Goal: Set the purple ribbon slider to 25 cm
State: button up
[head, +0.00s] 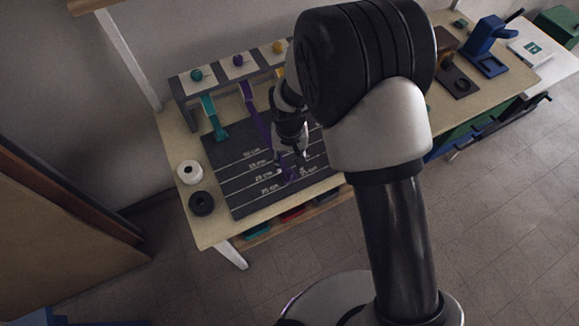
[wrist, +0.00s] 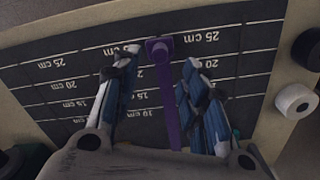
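The purple ribbon slider (wrist: 160,46) lies on a dark measuring board (wrist: 248,70) at the end of a purple ribbon (wrist: 170,108). In the wrist view its end block overlaps the outermost line, labelled 25 cm; the exact alignment is hard to read. My gripper (wrist: 161,62) is open, with one finger on each side of the ribbon and visible gaps between. In the head view, my gripper (head: 291,153) is low over the board, and the purple slider end (head: 288,173) shows just in front of it. Part of the ribbon is hidden by my arm.
A teal ribbon (head: 213,118) hangs left of the purple one, from a grey rack (head: 182,99). A white roll (head: 190,172) and a black roll (head: 202,203) stand left of the board. A blue device (head: 487,36) stands at the table's far right.

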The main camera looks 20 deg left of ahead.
aim_at(289, 171)
jog(key=shift+r, duration=2.4)
